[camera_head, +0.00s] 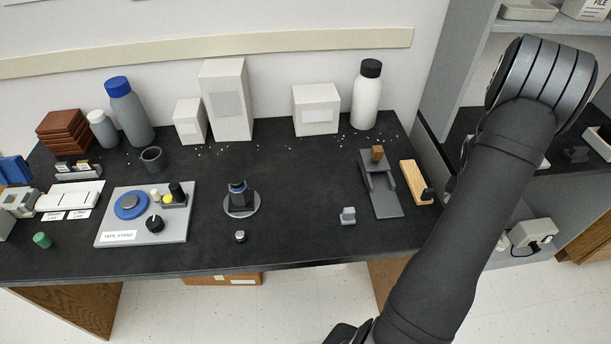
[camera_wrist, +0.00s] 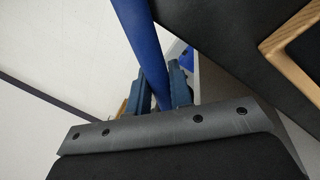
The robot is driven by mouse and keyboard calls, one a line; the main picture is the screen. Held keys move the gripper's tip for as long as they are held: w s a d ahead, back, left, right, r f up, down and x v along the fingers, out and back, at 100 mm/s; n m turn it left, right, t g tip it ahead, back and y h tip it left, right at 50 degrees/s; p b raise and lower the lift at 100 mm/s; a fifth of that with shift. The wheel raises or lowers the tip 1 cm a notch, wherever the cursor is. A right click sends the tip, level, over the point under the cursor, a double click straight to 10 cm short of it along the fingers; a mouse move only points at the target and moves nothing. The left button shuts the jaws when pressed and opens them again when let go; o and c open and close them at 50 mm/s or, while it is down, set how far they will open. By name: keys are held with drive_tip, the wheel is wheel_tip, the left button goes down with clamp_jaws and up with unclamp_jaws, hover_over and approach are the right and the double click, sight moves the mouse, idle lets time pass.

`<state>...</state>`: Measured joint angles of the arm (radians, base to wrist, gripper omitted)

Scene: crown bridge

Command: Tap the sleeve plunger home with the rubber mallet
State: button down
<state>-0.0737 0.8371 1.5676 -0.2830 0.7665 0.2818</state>
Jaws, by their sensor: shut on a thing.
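My gripper (camera_wrist: 163,90) is shut on a long blue handle (camera_wrist: 146,38) in the wrist view. The handle, apparently the rubber mallet's, runs up out of the top of the picture, and I cannot make out its head. The head view does not clearly show my gripper or the mallet. A dark upright piece with a blue ring (camera_head: 238,188), which looks like the sleeve and plunger, stands on a round grey base (camera_head: 241,210) mid-bench. I cannot tell how deep the plunger sits. My gripper is apart from it.
The black bench (camera_head: 290,185) is clear around the sleeve, except for a small metal knob (camera_head: 239,236) in front. Left is a grey panel (camera_head: 125,235) with a blue disc. Right are a grey stand (camera_head: 381,195), a small grey block (camera_head: 348,216) and a wooden piece (camera_head: 413,176). Boxes and bottles line the back.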

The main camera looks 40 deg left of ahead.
drive_tip(key=shift+r, duration=0.1)
wheel_tip(320, 180, up, 18)
drive_tip(key=shift+r, duration=0.2)
idle(1.0)
wheel_tip(320, 180, down, 13)
drive_tip(key=shift+r, duration=0.2)
drive_tip(key=shift+r, duration=0.15)
idle(0.6)
drive_tip(key=shift+r, duration=1.9)
wheel_tip(320, 180, down, 4)
drive_tip(key=shift+f, duration=0.1)
